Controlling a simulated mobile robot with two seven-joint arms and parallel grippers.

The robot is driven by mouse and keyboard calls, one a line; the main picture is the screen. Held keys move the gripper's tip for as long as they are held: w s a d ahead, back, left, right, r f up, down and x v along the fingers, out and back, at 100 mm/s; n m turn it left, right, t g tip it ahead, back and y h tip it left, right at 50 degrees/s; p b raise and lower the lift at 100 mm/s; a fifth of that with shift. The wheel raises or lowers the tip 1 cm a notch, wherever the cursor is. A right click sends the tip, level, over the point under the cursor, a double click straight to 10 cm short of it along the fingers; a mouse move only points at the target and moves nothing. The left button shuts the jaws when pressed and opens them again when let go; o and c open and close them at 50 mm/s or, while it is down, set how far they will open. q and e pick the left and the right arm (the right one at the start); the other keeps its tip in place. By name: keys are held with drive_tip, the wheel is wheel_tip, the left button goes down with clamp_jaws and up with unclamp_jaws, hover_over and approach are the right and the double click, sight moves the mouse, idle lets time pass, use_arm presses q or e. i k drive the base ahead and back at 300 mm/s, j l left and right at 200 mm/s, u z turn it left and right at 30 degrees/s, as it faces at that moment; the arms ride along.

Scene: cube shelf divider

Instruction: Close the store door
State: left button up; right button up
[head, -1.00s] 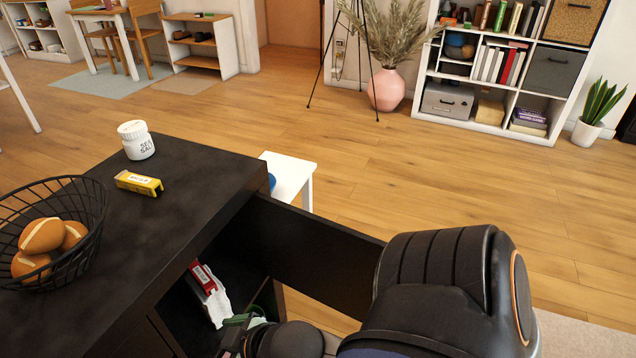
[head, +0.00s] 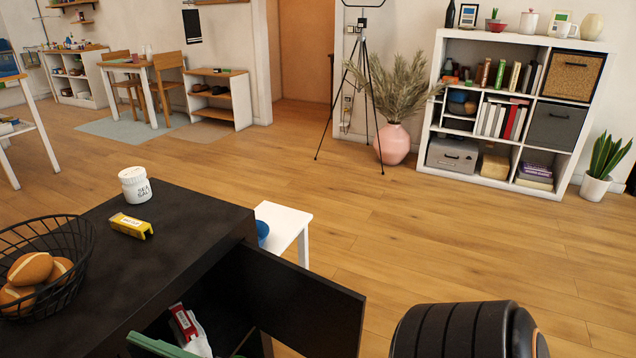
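The store door (head: 300,305) is a black panel on the black cabinet (head: 185,235). It stands open, swung out to the right from the cabinet's far corner. Its inner face and top edge show; its lower part is cut off. Inside the opening is a red and white package (head: 187,325). One of my arms comes in at the bottom right, beyond the door's free edge; its lower links are out of view. My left gripper is not in view.
A white stool (head: 284,222) stands behind the door. Floor to the right is clear up to the white shelf (head: 515,115).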

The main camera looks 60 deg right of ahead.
sight(315, 315)
drive_tip(key=k+l+u, duration=0.1)
drive_tip(key=k+l, duration=0.4)
drive_tip(key=k, duration=0.2)
drive_tip(key=k+l+u, duration=0.1)
drive_tip(key=l, duration=0.2)
drive_tip(key=k+l+u, duration=0.1)
drive_tip(key=l, duration=0.2)
drive_tip(key=k+l, duration=0.15)
drive_tip(key=l+u, duration=0.2)
drive_tip(key=l, duration=0.85)
drive_tip(key=i+l, duration=0.1)
drive_tip(key=l, duration=0.35)
drive_tip(key=i+l+u, duration=0.1)
drive_tip(key=l, duration=0.35)
drive_tip(key=k+l+z, duration=0.4)
drive_tip(key=k, duration=0.25)
drive_tip(key=j, duration=0.1)
